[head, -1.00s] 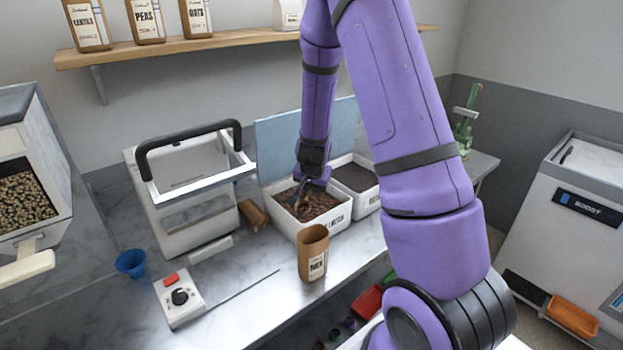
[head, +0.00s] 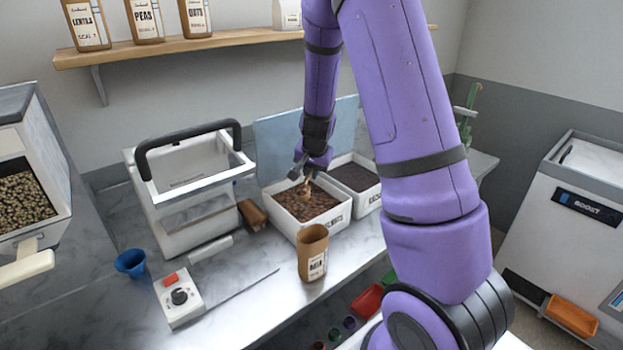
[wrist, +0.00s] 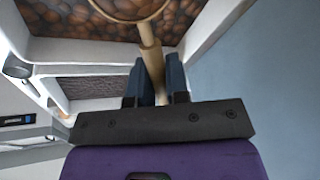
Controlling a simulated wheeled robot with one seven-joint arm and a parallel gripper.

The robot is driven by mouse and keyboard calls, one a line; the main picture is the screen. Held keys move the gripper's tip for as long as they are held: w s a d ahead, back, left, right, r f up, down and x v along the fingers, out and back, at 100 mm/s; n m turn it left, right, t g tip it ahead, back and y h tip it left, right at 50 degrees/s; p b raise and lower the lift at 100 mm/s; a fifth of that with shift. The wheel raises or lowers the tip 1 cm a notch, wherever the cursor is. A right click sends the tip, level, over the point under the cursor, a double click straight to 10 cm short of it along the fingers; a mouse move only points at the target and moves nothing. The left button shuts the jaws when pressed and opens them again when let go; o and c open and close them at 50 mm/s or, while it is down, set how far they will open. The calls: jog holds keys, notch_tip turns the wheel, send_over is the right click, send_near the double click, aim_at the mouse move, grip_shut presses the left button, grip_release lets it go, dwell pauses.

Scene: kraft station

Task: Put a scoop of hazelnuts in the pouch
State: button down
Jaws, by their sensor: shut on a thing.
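My gripper (wrist: 158,85) is shut on the handle of a wooden scoop (wrist: 150,48). In the head view my gripper (head: 305,172) is just above the left white bin (head: 330,222), which holds brown hazelnuts (head: 303,205). The brown paper pouch (head: 313,255) stands upright and open-topped on the steel counter, in front of the bin.
A second bin (head: 358,180) with dark contents stands right of the nut bin. A white sealer with a black handle (head: 185,195) stands to the left. A blue cup (head: 130,262) and a control box (head: 180,297) are on the counter. A small brown packet (head: 252,215) lies beside the sealer.

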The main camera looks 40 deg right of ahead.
jog(key=shift+g+y, duration=0.5)
jog(key=shift+y, duration=0.4)
jog(key=shift+w+d+r, duration=0.1)
jog(key=shift+r, duration=1.3)
jog(key=shift+d+r, duration=0.1)
jog(key=shift+r, duration=1.25)
jog(key=shift+d, duration=0.1)
